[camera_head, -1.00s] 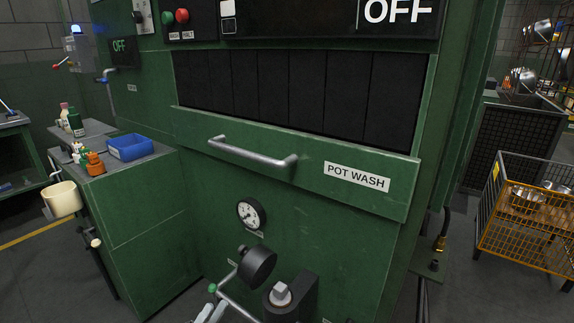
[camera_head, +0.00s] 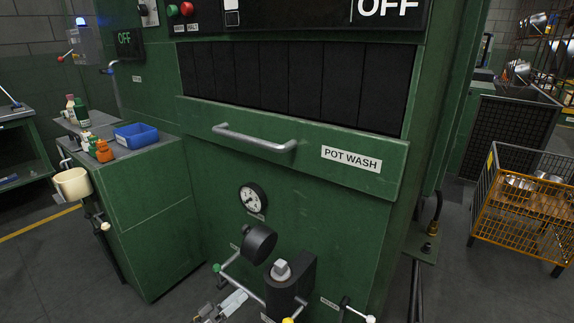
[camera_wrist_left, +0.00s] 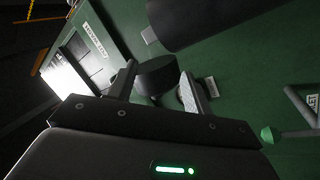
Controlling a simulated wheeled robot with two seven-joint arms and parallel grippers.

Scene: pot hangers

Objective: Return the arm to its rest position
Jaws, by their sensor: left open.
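My left gripper (camera_head: 222,306) is at the bottom edge of the head view, low in front of the green pot wash machine (camera_head: 220,170). Only part of it shows there. In the left wrist view, its two fingers (camera_wrist_left: 158,76) stand apart with nothing held. A round black knob (camera_wrist_left: 156,76) shows beyond and between the fingers; I cannot tell how far off it is. In the head view, a black knob (camera_head: 259,242) sits on the machine front, up and right of the gripper. My right gripper is not in view.
A green-tipped lever (camera_head: 217,268) and a black block with a grey square stud (camera_head: 281,269) are close to the gripper. A bar handle (camera_head: 254,139) and gauge (camera_head: 252,198) are above. A cream pot (camera_head: 72,184) hangs left. An orange wire cart (camera_head: 522,210) stands right.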

